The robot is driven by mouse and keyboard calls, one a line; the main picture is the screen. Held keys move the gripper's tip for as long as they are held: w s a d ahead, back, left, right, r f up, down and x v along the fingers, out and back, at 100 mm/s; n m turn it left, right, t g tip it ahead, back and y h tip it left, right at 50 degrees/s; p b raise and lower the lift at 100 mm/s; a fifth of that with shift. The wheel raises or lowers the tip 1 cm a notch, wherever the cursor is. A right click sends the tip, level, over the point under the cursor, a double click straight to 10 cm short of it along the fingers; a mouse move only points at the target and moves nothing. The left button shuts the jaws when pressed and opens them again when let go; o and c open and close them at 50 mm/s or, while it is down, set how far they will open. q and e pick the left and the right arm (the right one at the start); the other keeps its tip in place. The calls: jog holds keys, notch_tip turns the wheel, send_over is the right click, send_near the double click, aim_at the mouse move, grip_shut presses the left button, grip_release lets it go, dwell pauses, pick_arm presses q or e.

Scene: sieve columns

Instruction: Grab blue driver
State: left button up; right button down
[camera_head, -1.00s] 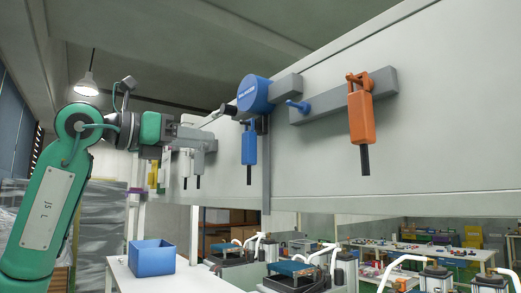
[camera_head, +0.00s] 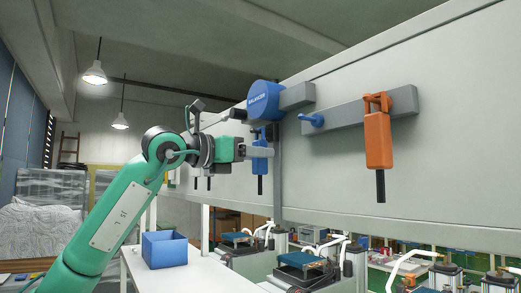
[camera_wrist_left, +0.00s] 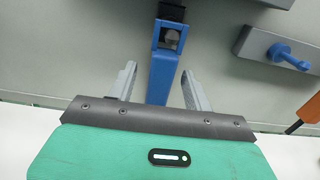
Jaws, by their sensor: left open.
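The blue driver (camera_head: 260,160) hangs upright, black bit down, below a round blue balancer (camera_head: 265,100) on the white wall panel. My left gripper (camera_head: 262,152) is level with the driver's body and overlaps it in the head view. In the left wrist view the driver (camera_wrist_left: 163,72) stands between the two grey open fingers (camera_wrist_left: 160,85), with a gap on either side. Its lower end is hidden behind my gripper's body. My right gripper is not in view.
An orange driver (camera_head: 378,140) hangs from a grey bracket (camera_head: 345,112) to the right, with a blue peg (camera_head: 312,120) beside it. A blue bin (camera_head: 165,250) stands on a white table (camera_head: 195,275) below. Benches with equipment fill the lower right.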

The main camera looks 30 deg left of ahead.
pick_arm(q)
jog(key=shift+c, duration=1.3)
jog(key=c, duration=0.8)
jog(key=shift+c, duration=0.2)
jog(key=shift+a+r, duration=0.1)
jog(key=shift+r, duration=0.05)
